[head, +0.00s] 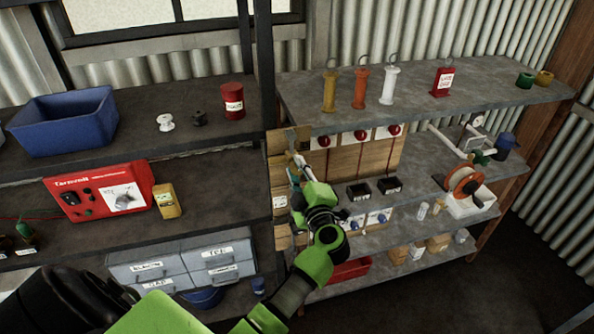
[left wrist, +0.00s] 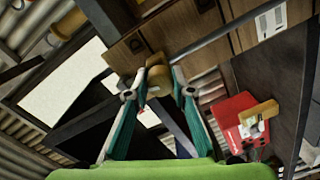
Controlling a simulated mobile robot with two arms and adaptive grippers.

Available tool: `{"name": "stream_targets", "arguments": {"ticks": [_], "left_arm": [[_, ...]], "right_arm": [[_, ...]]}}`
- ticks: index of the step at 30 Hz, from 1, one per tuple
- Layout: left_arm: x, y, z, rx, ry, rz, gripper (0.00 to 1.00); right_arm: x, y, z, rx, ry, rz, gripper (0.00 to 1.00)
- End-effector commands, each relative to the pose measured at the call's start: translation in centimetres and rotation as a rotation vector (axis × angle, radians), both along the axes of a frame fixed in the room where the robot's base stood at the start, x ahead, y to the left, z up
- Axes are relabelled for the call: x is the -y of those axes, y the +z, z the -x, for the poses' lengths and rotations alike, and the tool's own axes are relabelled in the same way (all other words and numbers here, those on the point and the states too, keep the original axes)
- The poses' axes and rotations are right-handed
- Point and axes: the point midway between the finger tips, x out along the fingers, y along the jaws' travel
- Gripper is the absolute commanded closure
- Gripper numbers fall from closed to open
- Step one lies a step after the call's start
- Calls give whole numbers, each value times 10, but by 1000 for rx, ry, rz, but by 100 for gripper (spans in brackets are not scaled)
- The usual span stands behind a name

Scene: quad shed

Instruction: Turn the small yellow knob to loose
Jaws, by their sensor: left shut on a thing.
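The small yellow knob (left wrist: 158,72) shows in the left wrist view as a brass-yellow piece by a wooden board (left wrist: 195,40), with a grey rod beside it. My left gripper (left wrist: 159,90) has its two teal fingers on either side of the knob and is shut on it. In the head view my left gripper (head: 297,168) is at the narrow wooden panel (head: 279,146) by the shelf post. There the knob cannot be made out behind the fingers. I cannot read the knob's turn or any loose mark. My right gripper is not in view.
The dark shelf post (head: 264,70) is close on the left. A red device (head: 98,190) and yellow meter (head: 166,200) sit on the left shelf.

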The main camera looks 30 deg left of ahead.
Motion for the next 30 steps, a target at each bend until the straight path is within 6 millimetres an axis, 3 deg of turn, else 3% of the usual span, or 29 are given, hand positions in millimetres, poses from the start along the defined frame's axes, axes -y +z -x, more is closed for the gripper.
{"name": "stream_targets", "arguments": {"ticks": [12,30], "left_arm": [[0,-1,0,198,1,169,99],[0,0,0,250,0,212,99]], "right_arm": [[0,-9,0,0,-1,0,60],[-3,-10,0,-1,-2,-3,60]]}}
